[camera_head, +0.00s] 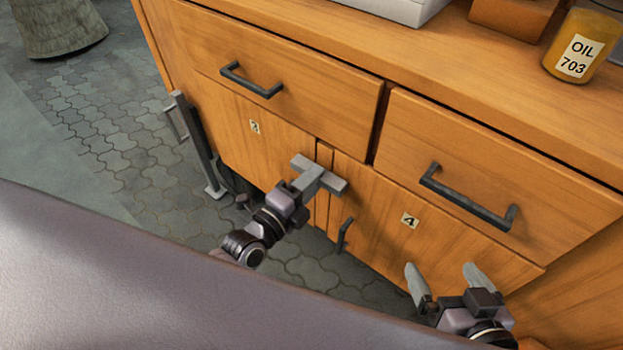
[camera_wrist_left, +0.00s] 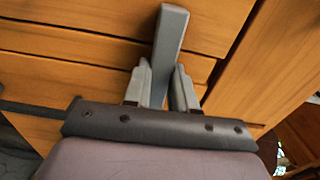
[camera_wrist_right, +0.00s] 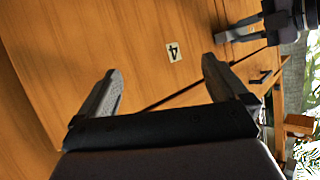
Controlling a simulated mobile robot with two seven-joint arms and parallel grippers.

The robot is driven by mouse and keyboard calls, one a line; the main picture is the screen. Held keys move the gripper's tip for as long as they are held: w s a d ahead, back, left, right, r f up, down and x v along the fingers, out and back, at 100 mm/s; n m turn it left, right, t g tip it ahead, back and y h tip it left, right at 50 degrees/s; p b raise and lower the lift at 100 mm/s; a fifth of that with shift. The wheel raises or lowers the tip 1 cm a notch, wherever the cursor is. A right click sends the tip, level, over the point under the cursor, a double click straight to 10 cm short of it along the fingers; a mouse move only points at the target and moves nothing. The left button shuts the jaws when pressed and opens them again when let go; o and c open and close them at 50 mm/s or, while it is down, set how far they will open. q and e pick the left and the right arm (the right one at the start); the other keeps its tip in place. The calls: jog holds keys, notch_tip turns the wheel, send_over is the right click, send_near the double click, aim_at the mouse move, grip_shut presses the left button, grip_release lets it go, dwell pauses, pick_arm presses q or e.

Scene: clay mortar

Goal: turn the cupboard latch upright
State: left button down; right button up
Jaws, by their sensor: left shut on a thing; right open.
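The cupboard latch (camera_head: 334,185) is a flat grey bar lying crosswise over the seam between cupboard doors 3 (camera_head: 262,150) and 4 (camera_head: 385,225), slanting from upper left to lower right in the head view. My left gripper (camera_head: 312,178) is shut on it near its middle. In the left wrist view the latch (camera_wrist_left: 171,45) stands between the two fingers, its far end sticking out past them. My right gripper (camera_head: 444,274) is open and empty in front of door 4, below its number plate. The right wrist view shows the number 4 plate (camera_wrist_right: 173,51) beyond its open fingers (camera_wrist_right: 160,82).
Two drawers with dark handles (camera_head: 250,80) (camera_head: 468,199) sit above the doors. A small dark handle (camera_head: 344,234) is on door 4 below the latch. A grey metal frame (camera_head: 199,145) stands at the left. A yellow oil can (camera_head: 583,45) stands on the top.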

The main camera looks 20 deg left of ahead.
pick_arm(q)
jog(key=n+p, duration=0.5)
jog(key=n, duration=1.2)
jog(key=shift+w, duration=0.1)
pick_arm(e)
jog(key=shift+g+h, duration=0.3)
jog(key=shift+h, duration=0.6)
jog(key=d, duration=0.1)
jog(key=s+d, duration=0.1)
jog(key=d, duration=0.1)
jog(key=shift+s+d+f, duration=0.25)
jog(key=shift+s+d, duration=0.05)
jog(key=shift+d, duration=0.1)
pick_arm(q)
jog(key=shift+n, duration=0.4)
jog(key=c, duration=0.9)
grip_release()
pick_arm(e)
jog(key=shift+w+r, duration=0.1)
